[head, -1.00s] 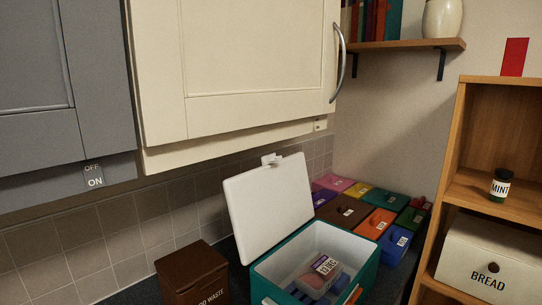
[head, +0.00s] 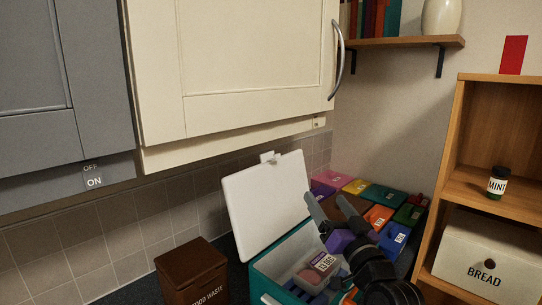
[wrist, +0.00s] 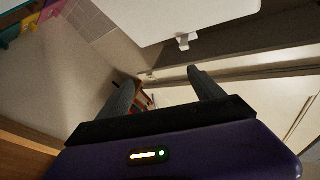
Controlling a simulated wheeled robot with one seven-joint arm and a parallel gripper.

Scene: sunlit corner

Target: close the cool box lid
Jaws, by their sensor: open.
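The cool box (head: 281,262) is teal with a pale inside and stands on the counter at the bottom middle of the head view. Its white lid (head: 265,205) stands up and open at the left side of the box, with a small latch (head: 269,157) at its top edge. The lid (wrist: 190,12) and latch (wrist: 187,40) also show at the top of the wrist view. My gripper (head: 328,204) is open and empty, to the right of the lid and apart from it in the picture. My arm hides the right part of the box.
A brown food waste bin (head: 191,275) stands left of the box. Several coloured boxes (head: 384,195) fill the counter corner behind. A cream wall cupboard (head: 240,65) hangs above. A wooden shelf unit (head: 452,150) with a bread bin (head: 484,256) stands at right.

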